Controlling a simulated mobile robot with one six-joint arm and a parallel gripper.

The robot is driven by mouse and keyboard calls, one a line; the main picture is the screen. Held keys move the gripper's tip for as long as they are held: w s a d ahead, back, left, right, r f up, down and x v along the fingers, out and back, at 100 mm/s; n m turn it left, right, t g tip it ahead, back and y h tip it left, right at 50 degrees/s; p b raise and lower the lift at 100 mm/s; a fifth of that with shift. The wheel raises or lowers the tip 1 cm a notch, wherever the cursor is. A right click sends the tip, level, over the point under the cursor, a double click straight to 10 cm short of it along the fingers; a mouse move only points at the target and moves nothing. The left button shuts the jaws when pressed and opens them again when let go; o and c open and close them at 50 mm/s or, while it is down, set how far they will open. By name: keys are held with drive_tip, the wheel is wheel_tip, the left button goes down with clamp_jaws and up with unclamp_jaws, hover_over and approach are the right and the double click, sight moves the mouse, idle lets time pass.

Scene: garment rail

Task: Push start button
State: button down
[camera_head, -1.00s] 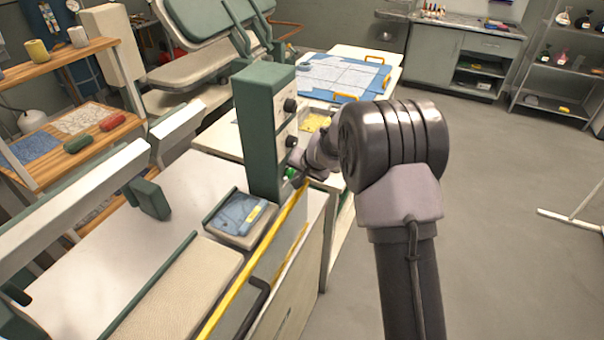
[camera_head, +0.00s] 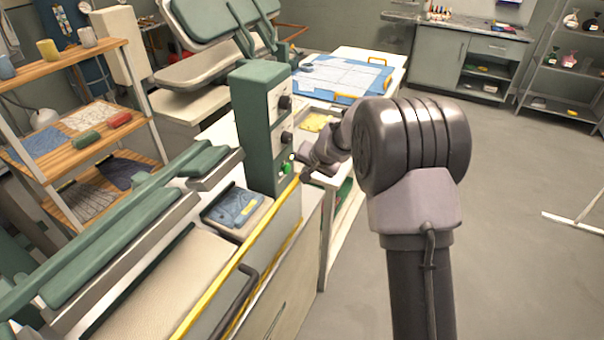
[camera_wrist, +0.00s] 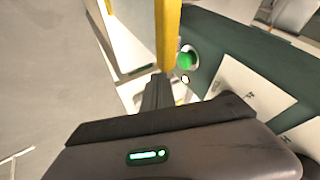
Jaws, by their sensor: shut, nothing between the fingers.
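The green start button (camera_head: 287,167) is low on the front of a dark green control column (camera_head: 263,120) and looks bright. It also shows in the wrist view (camera_wrist: 186,60), in a pale ring on the dark green panel. My gripper (camera_head: 305,174) is shut and empty, just right of the button. In the wrist view my closed fingertips (camera_wrist: 158,82) are below and left of the button, with a visible gap in the picture.
A yellow bar (camera_head: 240,262) runs along the machine's front edge, close beside my gripper. Two dark knobs (camera_head: 286,102) are above the button. A green-padded long beam (camera_head: 110,240) lies over the machine's left. Open floor (camera_head: 510,230) is on the right.

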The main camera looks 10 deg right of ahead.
drive_tip(key=a+v, duration=0.1)
drive_tip(key=v, duration=0.5)
drive_tip(key=shift+d+r+p, duration=0.2)
drive_tip(key=shift+r+p, duration=0.2)
drive_tip(key=shift+p, duration=0.05)
